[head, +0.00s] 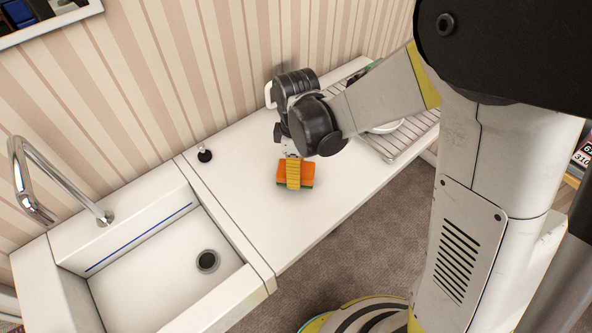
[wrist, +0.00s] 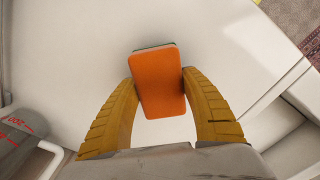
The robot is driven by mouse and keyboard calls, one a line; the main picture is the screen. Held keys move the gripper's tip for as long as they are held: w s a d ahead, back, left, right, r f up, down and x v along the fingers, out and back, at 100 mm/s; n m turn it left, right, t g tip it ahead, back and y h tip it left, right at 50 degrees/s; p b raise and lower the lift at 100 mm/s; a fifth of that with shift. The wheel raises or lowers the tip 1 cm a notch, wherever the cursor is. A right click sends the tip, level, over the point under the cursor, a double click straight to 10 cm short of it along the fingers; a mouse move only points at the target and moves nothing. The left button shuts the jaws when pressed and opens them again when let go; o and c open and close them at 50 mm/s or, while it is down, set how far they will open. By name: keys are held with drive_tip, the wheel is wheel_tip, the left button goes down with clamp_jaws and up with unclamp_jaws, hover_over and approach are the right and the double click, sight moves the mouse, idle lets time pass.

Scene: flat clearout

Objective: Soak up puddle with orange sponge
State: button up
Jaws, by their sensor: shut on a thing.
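The orange sponge (head: 304,174) has a green underside and shows on the white counter (head: 235,215) in the head view, right of the sink. My gripper (head: 293,180) points down over it, with its yellow fingers at the sponge. In the wrist view the sponge (wrist: 160,82) sits between the two yellow fingers of my gripper (wrist: 160,92), which press on its sides. I cannot tell whether the sponge touches the counter. No puddle is clearly visible in either view.
A white sink (head: 150,270) with a chrome tap (head: 60,185) is at the left. A small black-based stopper (head: 204,154) stands beside it. A ribbed drainer (head: 400,140) with dishes lies behind my arm. A jug (wrist: 25,145) with red markings is at the wrist view's lower left.

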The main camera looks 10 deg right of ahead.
drive_tip(key=shift+r+p, duration=1.95)
drive_tip(key=shift+r, duration=1)
